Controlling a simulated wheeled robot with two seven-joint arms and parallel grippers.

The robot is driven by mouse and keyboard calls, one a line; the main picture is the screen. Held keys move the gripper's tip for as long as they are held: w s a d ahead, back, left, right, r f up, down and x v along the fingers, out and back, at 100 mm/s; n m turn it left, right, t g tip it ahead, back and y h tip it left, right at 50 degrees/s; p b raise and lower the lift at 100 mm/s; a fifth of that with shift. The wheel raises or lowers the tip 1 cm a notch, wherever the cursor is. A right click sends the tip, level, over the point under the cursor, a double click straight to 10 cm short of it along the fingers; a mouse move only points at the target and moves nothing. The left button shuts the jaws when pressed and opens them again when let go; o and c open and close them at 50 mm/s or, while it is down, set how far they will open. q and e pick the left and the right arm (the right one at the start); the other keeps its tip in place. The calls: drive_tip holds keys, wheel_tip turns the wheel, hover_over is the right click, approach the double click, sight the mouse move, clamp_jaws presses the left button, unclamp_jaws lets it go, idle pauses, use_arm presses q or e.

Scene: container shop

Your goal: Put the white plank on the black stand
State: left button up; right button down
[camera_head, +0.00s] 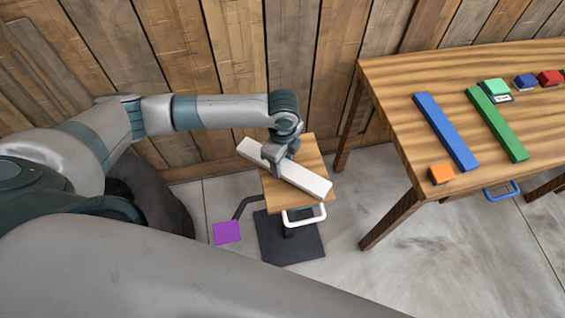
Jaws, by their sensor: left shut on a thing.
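My left gripper (274,156) is shut on the white plank (306,180), near its middle. The plank lies slantwise over the small square wooden top (316,157) of a stand, and its ends reach past or close to the top's edges. I cannot tell whether the plank touches the top. The stand has a black base plate (300,250) on the floor, a white handle (304,220) at its front and a purple pedal (227,232) on a dark arm at its left. My right gripper is not in view.
A wooden table (400,90) stands at the right. It holds a blue plank (446,132), a green plank (497,124), an orange block (441,174) and several small coloured items. A blue handle (502,191) juts from its front. A plank wall is behind; grey floor (430,260) is clear.

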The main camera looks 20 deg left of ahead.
sight(283, 165)
use_arm(q)
drive_tip(key=shift+f, duration=0.8)
drive_tip(key=o, duration=1.2)
drive_tip(key=shift+f, duration=0.15)
drive_tip(key=shift+r, duration=0.45)
drive_tip(key=shift+r+b, duration=1.25)
drive_tip(key=shift+r, duration=4.5)
